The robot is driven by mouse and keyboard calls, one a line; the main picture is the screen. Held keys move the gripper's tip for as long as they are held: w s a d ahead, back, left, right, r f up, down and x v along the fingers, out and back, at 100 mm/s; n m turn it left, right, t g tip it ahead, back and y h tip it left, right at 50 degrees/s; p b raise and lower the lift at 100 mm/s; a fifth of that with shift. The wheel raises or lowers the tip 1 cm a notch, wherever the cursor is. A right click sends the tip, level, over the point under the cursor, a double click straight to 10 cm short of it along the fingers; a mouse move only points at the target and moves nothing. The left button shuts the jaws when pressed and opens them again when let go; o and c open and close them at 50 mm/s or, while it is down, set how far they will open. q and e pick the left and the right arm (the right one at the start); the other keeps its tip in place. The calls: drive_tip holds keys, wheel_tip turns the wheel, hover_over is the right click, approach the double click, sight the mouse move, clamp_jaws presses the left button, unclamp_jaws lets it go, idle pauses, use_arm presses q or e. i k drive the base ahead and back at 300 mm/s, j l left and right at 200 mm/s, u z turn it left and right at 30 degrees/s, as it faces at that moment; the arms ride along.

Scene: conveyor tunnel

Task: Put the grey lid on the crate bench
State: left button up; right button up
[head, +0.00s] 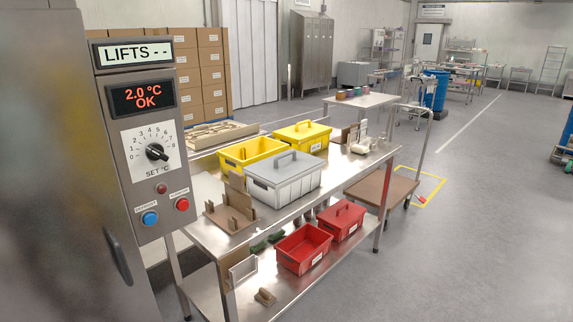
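The grey lid (275,171), with a raised handle, sits on top of a white-grey crate (293,190). It looks level and seated on the crate's rim. The crate stands on the steel top of the crate bench (343,173), near the front edge. Neither of my grippers shows in the head view, so what they hold cannot be seen.
An open yellow crate (233,165) and a lidded yellow crate (302,126) stand behind. A brown rack (232,217) is at left. Red crates (303,262) are on the lower shelf. A steel control cabinet (150,90) blocks the left; floor (470,240) at right is clear.

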sight(332, 161)
drive_tip(key=i+l+u, duration=0.1)
drive_tip(key=i+l, duration=0.2)
drive_tip(key=i+l+u, duration=0.1)
drive_tip(key=i+l, duration=0.15)
drive_tip(key=i+l+u, duration=0.25)
drive_tip(key=i+l, duration=0.25)
drive_tip(key=l, duration=0.25)
drive_tip(key=i+l+u, duration=0.1)
drive_tip(key=l, duration=0.25)
drive_tip(key=i+l+u, duration=0.1)
drive_tip(key=i+l, duration=0.25)
drive_tip(key=i+l+u, duration=0.15)
drive_tip(key=l, duration=0.3)
